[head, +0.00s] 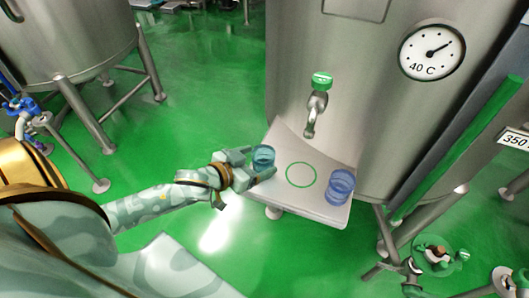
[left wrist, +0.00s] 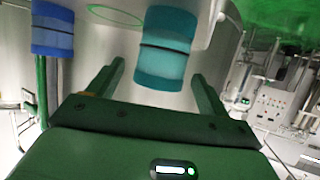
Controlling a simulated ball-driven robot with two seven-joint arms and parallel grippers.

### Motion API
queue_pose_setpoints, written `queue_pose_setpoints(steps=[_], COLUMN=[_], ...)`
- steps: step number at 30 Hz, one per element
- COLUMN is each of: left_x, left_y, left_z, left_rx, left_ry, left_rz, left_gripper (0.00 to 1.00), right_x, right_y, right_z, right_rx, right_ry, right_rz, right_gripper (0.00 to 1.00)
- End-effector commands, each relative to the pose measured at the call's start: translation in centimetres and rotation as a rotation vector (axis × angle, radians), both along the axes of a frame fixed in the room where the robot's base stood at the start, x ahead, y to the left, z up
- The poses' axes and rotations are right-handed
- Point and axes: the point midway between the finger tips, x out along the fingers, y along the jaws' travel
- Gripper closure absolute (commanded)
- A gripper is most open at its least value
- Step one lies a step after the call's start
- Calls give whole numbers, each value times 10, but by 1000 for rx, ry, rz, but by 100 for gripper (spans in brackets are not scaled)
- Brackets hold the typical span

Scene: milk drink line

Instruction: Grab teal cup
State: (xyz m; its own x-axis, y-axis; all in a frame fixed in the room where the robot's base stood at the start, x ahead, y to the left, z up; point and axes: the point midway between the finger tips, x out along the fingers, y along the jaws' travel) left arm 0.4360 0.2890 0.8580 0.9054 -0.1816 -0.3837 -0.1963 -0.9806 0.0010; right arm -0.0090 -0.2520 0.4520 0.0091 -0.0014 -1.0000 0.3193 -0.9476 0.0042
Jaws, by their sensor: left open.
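The teal cup (head: 263,158) stands on the left part of the metal shelf (head: 318,210) below the tap. In the left wrist view the teal cup (left wrist: 167,48) is beyond the fingertips, nearer the right finger. My left gripper (head: 261,167) is open at the shelf's left edge, with its fingers around or just beside the cup; the head view does not settle which. The left gripper's two fingers (left wrist: 152,78) are spread with nothing clamped between them. My right gripper is not in view.
A blue cup (head: 339,187) stands on the shelf's right side and shows in the left wrist view (left wrist: 52,30). A green ring (head: 301,174) marks the shelf between the cups. The tap (head: 316,104) hangs above, on the steel tank (head: 365,120).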

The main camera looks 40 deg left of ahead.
Motion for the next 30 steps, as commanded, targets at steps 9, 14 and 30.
queue_pose_setpoints(steps=[9, 14, 30], left_x=[41, 47, 46], left_y=[-7, -8, -8], left_z=[-23, -22, -22], left_rx=[0, 0, 0], left_ry=[0, -1, 0], left_rz=[0, -1, -1], left_gripper=[21, 21, 69], right_x=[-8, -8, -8], right_y=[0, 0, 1], right_z=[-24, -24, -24], right_rx=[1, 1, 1], right_ry=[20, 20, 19], right_rz=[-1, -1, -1], right_gripper=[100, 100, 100])
